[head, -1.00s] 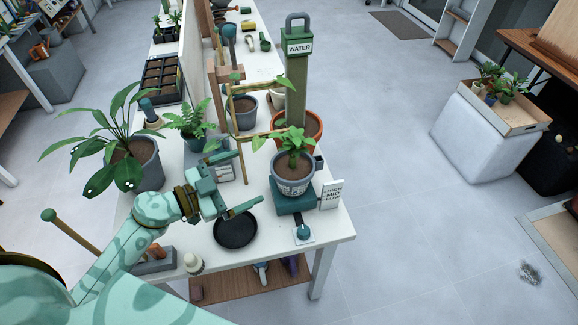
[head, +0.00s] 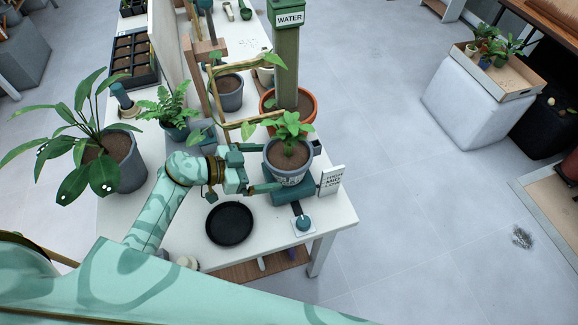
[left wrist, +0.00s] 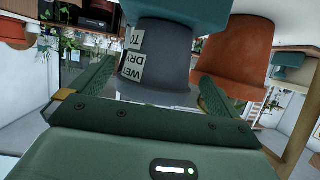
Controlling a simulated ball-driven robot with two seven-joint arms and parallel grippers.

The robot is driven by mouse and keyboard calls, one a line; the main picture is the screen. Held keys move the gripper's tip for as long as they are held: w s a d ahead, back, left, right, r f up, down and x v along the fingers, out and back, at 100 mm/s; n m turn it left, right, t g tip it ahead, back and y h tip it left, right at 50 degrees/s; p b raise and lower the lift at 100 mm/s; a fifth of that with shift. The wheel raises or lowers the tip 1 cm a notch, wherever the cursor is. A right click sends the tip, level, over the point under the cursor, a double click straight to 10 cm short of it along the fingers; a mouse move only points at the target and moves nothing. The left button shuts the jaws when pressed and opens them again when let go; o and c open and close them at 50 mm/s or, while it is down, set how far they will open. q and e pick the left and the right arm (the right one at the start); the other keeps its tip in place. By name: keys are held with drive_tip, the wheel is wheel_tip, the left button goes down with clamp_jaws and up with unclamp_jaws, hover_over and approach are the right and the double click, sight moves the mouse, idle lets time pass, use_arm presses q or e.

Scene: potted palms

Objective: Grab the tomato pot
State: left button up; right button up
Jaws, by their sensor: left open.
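The tomato pot (head: 287,172), a grey pot with printed labels and a small leafy plant (head: 291,130), stands upright on a teal platform (head: 292,194) near the table's right side. My left gripper (head: 256,170) is open at the pot's left side. In the left wrist view, which is upside down, the grey pot (left wrist: 158,72) sits between the two spread fingers (left wrist: 155,90), with its labels in sight and the teal platform (left wrist: 178,10) above it. I cannot tell whether a finger touches the pot. My right gripper is out of view.
An orange pot (head: 308,112) and a green WATER post (head: 286,65) stand just behind. A sign (head: 332,180) and a dial (head: 303,223) are close by on the right and front. A black saucer (head: 229,224) lies in front of the arm.

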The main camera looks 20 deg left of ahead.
sight(279, 165)
use_arm(q)
drive_tip(key=b+x, duration=0.1)
drive_tip(key=x, duration=0.4)
drive_tip(key=shift+w+d, duration=0.15)
drive_tip(key=c, duration=0.8)
drive_tip(key=shift+r, duration=0.2)
